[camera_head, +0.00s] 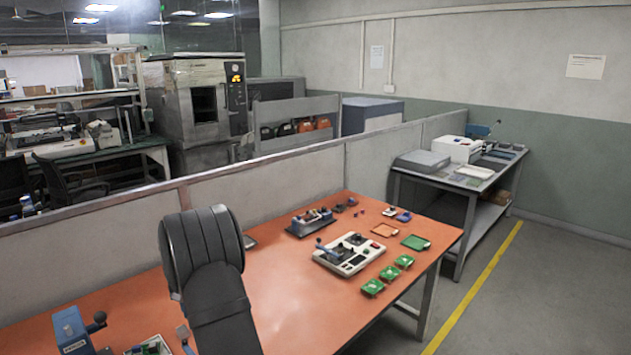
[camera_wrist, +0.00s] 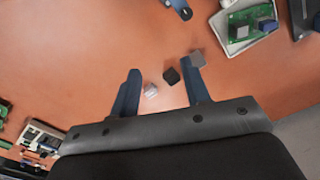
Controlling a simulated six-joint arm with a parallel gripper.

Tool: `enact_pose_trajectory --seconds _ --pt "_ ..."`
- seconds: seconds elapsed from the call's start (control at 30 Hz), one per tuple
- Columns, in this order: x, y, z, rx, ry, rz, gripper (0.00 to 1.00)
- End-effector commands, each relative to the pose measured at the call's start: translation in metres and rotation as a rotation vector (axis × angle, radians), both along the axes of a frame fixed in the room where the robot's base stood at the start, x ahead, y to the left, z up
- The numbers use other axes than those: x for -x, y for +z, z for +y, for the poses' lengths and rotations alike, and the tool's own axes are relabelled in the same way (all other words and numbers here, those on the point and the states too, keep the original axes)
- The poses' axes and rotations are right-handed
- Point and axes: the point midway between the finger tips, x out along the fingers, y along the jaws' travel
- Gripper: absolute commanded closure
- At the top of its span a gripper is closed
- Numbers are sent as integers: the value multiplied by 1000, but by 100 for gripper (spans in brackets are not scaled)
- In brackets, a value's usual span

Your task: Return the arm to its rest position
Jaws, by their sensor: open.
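My gripper (camera_wrist: 163,92) shows in the wrist view with its two blue fingers apart and nothing between the tips. It points down over the orange table (camera_wrist: 90,60). In the head view my dark arm rises over the front of the orange table (camera_head: 310,290), and the gripper's fingertips are hidden there.
A white device with a lever (camera_head: 349,254) and green boards (camera_head: 389,272) sit at the table's right. A blue device (camera_head: 75,330) stands at the front left. A tray with a green board (camera_wrist: 245,28) is at the wrist view's upper right. A low partition (camera_head: 300,180) runs behind the table.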

Motion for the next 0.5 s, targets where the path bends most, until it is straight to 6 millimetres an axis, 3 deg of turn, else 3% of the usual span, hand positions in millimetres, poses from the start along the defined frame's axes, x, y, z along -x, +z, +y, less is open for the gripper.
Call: enact_pose_trajectory --seconds 0.5 --pt "-22 14 -102 0 -195 -1 57"
